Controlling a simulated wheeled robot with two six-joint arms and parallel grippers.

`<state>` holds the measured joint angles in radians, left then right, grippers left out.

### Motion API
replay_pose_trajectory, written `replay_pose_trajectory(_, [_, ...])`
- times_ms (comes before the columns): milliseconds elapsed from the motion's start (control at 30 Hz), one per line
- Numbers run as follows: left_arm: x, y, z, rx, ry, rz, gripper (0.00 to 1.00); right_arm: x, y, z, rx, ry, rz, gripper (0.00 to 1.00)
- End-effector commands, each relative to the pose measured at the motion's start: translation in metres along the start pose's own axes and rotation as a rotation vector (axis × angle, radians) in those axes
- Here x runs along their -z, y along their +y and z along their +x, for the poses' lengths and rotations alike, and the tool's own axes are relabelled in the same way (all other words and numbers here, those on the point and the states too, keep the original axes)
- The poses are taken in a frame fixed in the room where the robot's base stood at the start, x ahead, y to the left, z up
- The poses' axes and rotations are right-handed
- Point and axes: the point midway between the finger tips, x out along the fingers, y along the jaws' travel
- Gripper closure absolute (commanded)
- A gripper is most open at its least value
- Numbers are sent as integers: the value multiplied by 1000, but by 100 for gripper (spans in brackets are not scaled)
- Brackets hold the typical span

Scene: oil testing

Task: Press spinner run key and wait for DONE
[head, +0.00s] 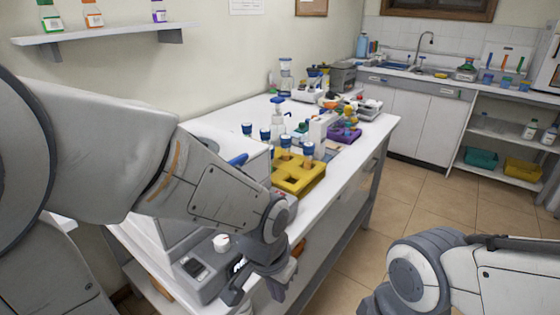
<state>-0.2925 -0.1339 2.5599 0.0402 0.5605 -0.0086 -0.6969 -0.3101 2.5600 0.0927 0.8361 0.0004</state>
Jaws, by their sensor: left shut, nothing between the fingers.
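A grey bench device with a small dark display (194,267) stands at the near end of the white bench, and I take it for the spinner. A round white knob (221,243) is beside the display. My left arm crosses in front of the device and hides much of it. My left gripper (243,287) is shut and empty, low at the device's front right side. I cannot tell whether it touches a key. The run key and any DONE text cannot be made out. My right arm shows at the lower right, but its gripper is out of view.
A yellow rack (302,180) with blue-capped tubes is on the bench behind my left wrist. Open tiled floor (425,200) lies to the right, before white cabinets (410,118).

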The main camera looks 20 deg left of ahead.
Motion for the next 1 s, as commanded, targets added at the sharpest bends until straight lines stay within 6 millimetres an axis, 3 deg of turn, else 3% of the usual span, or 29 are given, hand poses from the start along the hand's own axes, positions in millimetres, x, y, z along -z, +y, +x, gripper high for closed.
replay_pose_trajectory(33, [8, -8, -36, 8, 3, -27, 100, 2, -3, -40, 0, 0, 0, 29])
replay_pose_trajectory(200, [26, -32, -88, 40, 19, -83, 100, 5, -7, -102, 0, 0, 0, 29])
replay_pose_trajectory(367, [39, -56, -127, 84, 7, -80, 100, 8, -11, -152, 0, 0, 0, 29])
replay_pose_trajectory(533, [52, -82, -156, 167, -62, 69, 100, 10, -14, -197, 0, 0, 1, 29])
replay_pose_trajectory(767, [80, -115, -144, 366, -218, 514, 100, 11, -15, -205, 0, 0, 1, 29])
replay_pose_trajectory(1000, [146, -133, -132, 628, -303, 978, 100, 11, -15, -204, 0, -1, 1, 29])
